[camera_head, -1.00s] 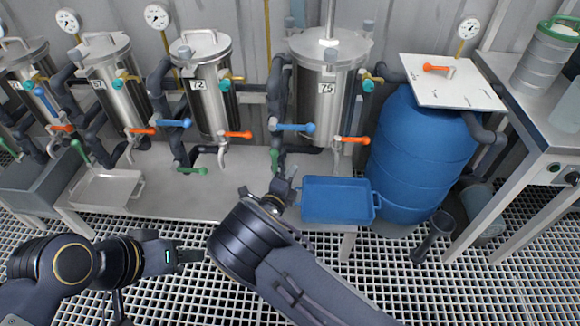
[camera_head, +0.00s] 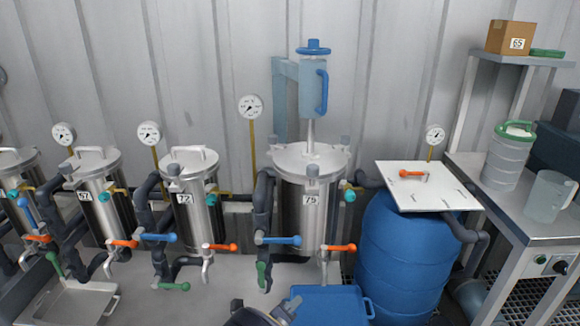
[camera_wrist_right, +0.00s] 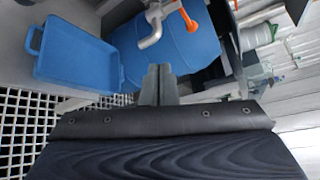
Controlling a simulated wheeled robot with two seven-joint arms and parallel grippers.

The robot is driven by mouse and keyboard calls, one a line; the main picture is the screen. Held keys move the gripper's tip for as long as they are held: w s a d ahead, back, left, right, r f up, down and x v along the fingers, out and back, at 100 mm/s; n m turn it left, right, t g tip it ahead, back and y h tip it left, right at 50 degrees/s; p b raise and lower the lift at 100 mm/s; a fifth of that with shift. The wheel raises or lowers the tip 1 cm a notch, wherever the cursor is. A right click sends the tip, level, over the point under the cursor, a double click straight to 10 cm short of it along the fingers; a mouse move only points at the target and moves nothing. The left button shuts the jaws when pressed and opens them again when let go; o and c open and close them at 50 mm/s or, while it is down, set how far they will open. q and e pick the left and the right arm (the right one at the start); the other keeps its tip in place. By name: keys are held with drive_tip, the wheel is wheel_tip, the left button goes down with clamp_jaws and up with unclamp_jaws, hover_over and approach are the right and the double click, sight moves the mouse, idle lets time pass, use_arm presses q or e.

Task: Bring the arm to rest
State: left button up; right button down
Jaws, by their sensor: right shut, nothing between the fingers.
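My right gripper (camera_head: 290,304) shows at the bottom edge of the head view, beside the blue tray (camera_head: 325,302). Most of its arm is cut off below. In the right wrist view its two fingers (camera_wrist_right: 158,84) are together with nothing between them. The blue tray (camera_wrist_right: 75,52) lies to the left of the fingers there, apart from them. My left arm is not in view.
Steel vessel 75 (camera_head: 306,215) stands behind the tray with orange and blue valve handles in front. A blue barrel (camera_head: 405,262) with a white lid board (camera_head: 427,186) stands to the right. A side bench (camera_head: 500,208) holds a clear jug (camera_head: 549,197).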

drive_tip(key=s+d+r+m+g, duration=0.2)
drive_tip(key=d+m+g, duration=0.2)
drive_tip(key=d+m, duration=0.25)
drive_tip(key=s+d+r+m+g, duration=0.2)
drive_tip(key=s+d+m+g, duration=0.15)
drive_tip(key=d+m, duration=0.3)
drive_tip(key=s+d+r+m+g+y, duration=0.2)
drive_tip(key=s+d+r+m+y, duration=0.25)
drive_tip(key=s+m, duration=0.4)
drive_tip(key=s+d+r+m+g+y, duration=0.2)
drive_tip(key=s+d+r+m+y, duration=0.25)
drive_tip(key=m, duration=0.65)
drive_tip(key=s+a+r+m+t+y, duration=0.2)
drive_tip(key=s+m+t+y, duration=0.25)
drive_tip(key=s+m, duration=0.55)
wheel_tip(320, 180, up, 15)
drive_tip(key=m+p, duration=0.1)
drive_tip(key=p, duration=1.3)
drive_tip(key=shift+w+d+h+p, duration=0.15)
drive_tip(key=shift+w+h+p, duration=0.25)
drive_tip(key=shift+w+h, duration=0.05)
